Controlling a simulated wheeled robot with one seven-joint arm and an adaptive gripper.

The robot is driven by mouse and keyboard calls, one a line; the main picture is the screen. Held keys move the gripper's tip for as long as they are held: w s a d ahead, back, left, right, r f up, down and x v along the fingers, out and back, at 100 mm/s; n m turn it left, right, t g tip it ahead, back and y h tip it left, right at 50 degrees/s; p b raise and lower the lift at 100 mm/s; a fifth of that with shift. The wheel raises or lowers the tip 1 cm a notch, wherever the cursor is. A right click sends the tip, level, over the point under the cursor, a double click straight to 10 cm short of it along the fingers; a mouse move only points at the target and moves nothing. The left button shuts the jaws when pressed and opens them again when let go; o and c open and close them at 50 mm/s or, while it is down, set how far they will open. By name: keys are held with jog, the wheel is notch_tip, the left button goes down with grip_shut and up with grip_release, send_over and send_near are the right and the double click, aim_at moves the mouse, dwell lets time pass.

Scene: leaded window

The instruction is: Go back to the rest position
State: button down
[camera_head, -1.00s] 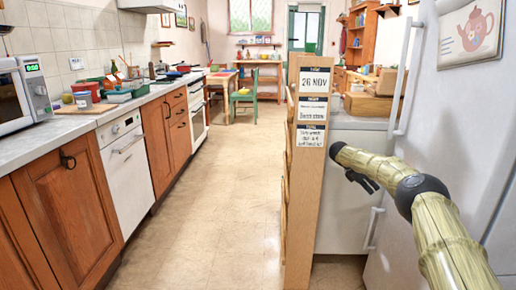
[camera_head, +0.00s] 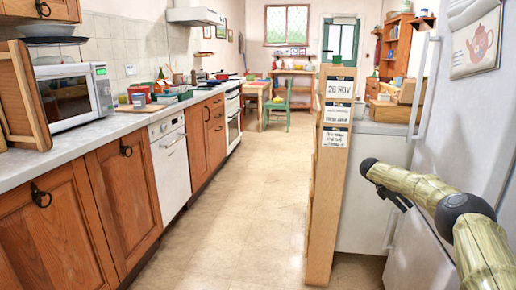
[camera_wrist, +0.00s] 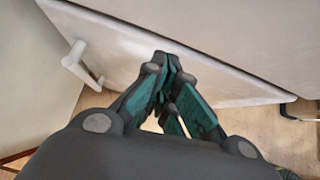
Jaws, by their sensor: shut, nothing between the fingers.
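My gripper (camera_wrist: 165,88) shows in the wrist view with its dark and teal fingers together and nothing between them. A pale door or panel with a white handle (camera_wrist: 78,62) lies just beyond the fingertips; I cannot tell whether they touch it. In the head view my arm (camera_head: 425,190) reaches in from the lower right, in front of the white fridge (camera_head: 465,120). The small dark gripper part (camera_head: 392,198) shows under the arm's far end; its fingers are mostly hidden there.
A tall wooden shelf end (camera_head: 330,190) with paper notes stands left of my arm. A counter with a microwave (camera_head: 78,92) and wooden cupboards runs along the left. The tiled floor (camera_head: 240,200) between is clear. A green chair (camera_head: 278,100) stands far back.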

jog(key=a+f+n+t+h, duration=0.1)
jog(key=a+f+n+t, duration=0.4)
jog(key=a+f+n, duration=0.6)
jog(key=a+f+n+t, duration=0.4)
jog(key=a+f+n, duration=0.2)
jog(key=a+n, duration=0.6)
jog(key=s+a+f+n+t+y, duration=0.1)
jog(key=s+a+f+n+y, duration=0.3)
jog(key=s+a+f+n, duration=0.65)
jog(key=s+a+f+n+y, duration=0.3)
jog(key=s+a+f+n, duration=0.35)
jog(key=s, duration=0.65)
jog(key=s+f+n+g+y, duration=0.15)
jog(key=s+n, duration=0.25)
jog(key=s, duration=0.8)
jog(key=s+f+n+g+y, duration=0.1)
jog(key=s+f+n+g, duration=0.3)
jog(key=s, duration=0.8)
jog(key=s+d+r+n+g, duration=0.2)
jog(key=s+r+n, duration=0.15)
jog(key=s, duration=0.75)
jog(key=s+d+r+n+g, duration=0.1)
jog(key=s+r+n, duration=0.25)
jog(key=s, duration=0.65)
notch_tip(320, 180, up, 23)
jog(key=p, duration=2.4)
jog(key=shift+w+r+y, duration=0.2)
jog(key=shift+y, duration=0.15)
